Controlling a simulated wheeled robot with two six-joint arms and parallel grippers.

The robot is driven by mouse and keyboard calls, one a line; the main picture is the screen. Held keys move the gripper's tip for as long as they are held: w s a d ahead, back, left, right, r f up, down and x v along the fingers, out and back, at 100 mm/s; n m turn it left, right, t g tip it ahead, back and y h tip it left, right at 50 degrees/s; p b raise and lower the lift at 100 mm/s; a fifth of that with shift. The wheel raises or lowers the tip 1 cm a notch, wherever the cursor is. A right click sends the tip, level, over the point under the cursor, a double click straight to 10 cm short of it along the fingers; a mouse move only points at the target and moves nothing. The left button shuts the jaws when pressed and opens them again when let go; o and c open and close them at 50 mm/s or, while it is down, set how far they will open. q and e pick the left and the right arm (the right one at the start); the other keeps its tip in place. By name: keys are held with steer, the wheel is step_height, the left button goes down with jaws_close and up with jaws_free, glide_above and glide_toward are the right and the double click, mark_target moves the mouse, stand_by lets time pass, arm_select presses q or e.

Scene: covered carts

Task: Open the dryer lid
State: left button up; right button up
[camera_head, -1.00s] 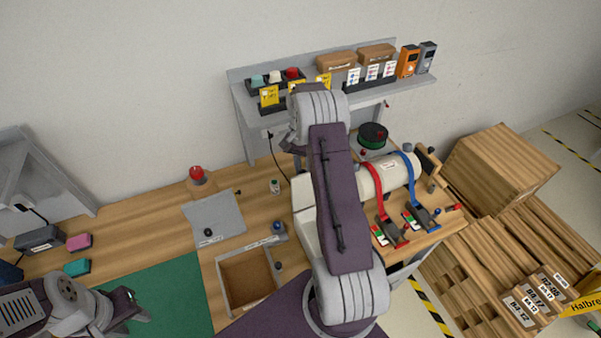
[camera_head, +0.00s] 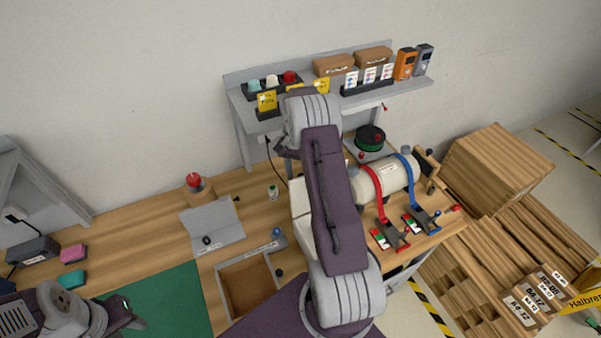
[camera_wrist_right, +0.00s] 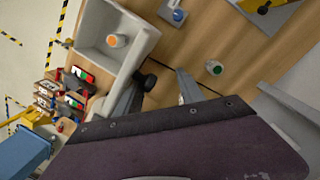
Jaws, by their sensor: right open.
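In the head view a pale box (camera_head: 299,197) stands mostly hidden behind my right arm. In the right wrist view a pale open-topped box (camera_wrist_right: 88,32) holds a white bottle with an orange top. I cannot tell for certain which part is the dryer lid. My right gripper (camera_wrist_right: 166,80) is open and empty above the bench; in the head view it (camera_head: 284,151) hangs near the pale box, largely covered by its wrist. My left gripper (camera_head: 130,315) is low at the left over the green mat, with its jaws unclear.
A wooden-bottomed tray (camera_head: 222,285) and a grey panel with a black knob (camera_head: 222,218) lie left of my right arm. A red button (camera_head: 193,181) stands behind them. A strapped white cylinder (camera_head: 388,180) is right. A loaded shelf (camera_head: 239,99) stands behind.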

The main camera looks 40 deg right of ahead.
steer(key=shift+w+r, duration=0.1)
steer(key=shift+r, duration=0.05)
steer(key=shift+d, duration=0.15)
steer(key=shift+r, duration=0.1)
step_height(320, 180, up, 9)
steer(key=w+b, duration=0.1)
steer(key=b, duration=0.1)
steer(key=shift+d, duration=0.2)
steer(key=shift+a, duration=0.1)
